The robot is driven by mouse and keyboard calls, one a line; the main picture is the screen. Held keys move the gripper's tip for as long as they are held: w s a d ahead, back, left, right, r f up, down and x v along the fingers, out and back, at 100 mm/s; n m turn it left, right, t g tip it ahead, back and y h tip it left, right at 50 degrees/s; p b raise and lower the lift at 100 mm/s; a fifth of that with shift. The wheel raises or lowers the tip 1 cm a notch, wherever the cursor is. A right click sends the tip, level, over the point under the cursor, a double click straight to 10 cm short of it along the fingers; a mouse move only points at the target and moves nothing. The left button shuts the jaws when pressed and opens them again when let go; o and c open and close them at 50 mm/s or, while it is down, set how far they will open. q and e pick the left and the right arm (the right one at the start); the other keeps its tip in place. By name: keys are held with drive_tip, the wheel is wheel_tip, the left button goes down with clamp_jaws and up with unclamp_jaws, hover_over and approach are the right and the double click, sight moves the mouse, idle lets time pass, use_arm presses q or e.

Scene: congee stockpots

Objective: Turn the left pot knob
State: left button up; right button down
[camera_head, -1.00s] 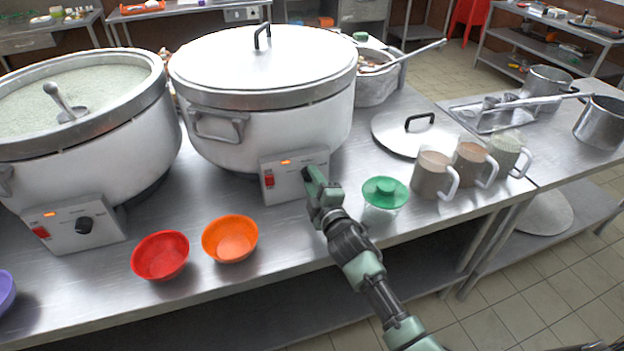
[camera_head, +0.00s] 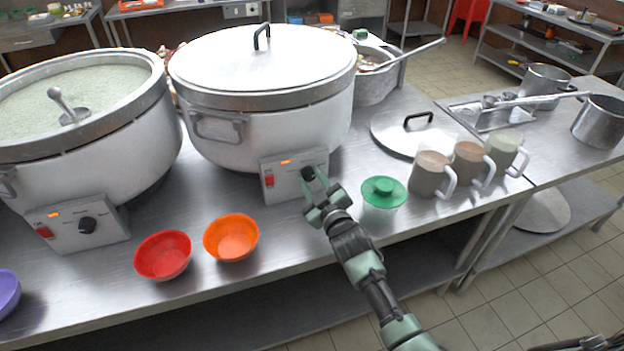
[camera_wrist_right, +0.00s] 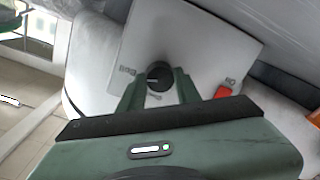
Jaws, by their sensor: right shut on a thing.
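The left pot (camera_head: 95,150) is open, full of pale congee, with a ladle in it. The right pot (camera_head: 270,135) wears a lid. My right gripper (camera_head: 318,190) is at the right pot's control box (camera_head: 284,183). In the right wrist view its two fingers (camera_wrist_right: 155,82) stand either side of that box's black knob (camera_wrist_right: 159,74), shut on it. The knob is partly covered by the fingers in the head view. My left gripper is not in view.
A red bowl (camera_head: 163,256) and an orange bowl (camera_head: 231,238) stand in front of the pots. Several mugs (camera_head: 432,174) and a loose lid (camera_head: 400,136) lie farther right.

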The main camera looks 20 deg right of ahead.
drive_tip(key=shift+f, duration=0.15)
idle(0.4)
drive_tip(key=c, duration=1)
unclamp_jaws()
drive_tip(key=shift+d, duration=0.1)
drive_tip(key=shift+s, duration=0.1)
drive_tip(key=s, duration=0.7)
drive_tip(key=shift+s+d, duration=0.25)
drive_tip(key=shift+s, duration=0.1)
